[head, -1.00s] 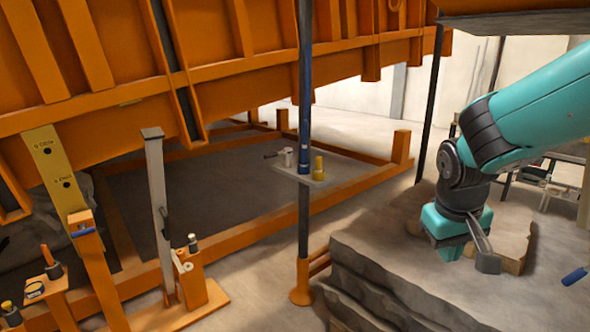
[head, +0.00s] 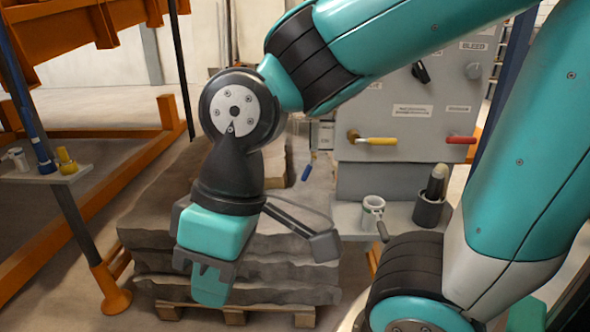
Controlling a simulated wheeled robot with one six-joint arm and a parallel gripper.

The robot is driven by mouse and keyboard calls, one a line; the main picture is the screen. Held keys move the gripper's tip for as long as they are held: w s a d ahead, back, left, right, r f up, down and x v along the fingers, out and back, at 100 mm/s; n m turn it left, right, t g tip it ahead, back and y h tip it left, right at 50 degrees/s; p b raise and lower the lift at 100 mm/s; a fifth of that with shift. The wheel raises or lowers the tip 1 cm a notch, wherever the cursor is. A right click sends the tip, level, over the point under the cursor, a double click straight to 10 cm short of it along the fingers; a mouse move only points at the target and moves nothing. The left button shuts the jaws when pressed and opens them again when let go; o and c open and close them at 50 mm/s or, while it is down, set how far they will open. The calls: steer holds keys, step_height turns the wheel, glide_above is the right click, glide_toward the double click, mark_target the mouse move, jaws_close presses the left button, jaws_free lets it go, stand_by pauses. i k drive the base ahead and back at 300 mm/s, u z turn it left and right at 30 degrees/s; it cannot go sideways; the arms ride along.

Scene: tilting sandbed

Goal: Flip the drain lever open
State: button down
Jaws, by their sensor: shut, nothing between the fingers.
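My gripper (head: 208,284) points down in front of the stacked stone slabs, its teal finger end low in the picture; it is shut and empty. It is left of and apart from a grey panel (head: 400,100). On that panel are a yellow-handled lever (head: 378,140) on a brass fitting and a red-handled lever (head: 460,140). Both handles lie about level. The labels near them are too small to read, so I cannot tell which is the drain lever. A blue handle (head: 308,168) also shows behind my arm, left of the panel.
A shelf (head: 345,215) below the panel holds a metal cup (head: 373,213) and a dark holder (head: 430,206). Layered stone slabs (head: 290,270) lie on a wooden pallet (head: 235,316). An orange frame (head: 110,190) and a post with a small shelf (head: 60,174) stand left.

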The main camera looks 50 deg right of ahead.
mark_target(306, 173)
steer(key=u, duration=0.1)
steer(key=k, duration=0.4)
steer(key=z, duration=0.65)
steer(key=i, duration=0.9)
steer(key=u, duration=0.55)
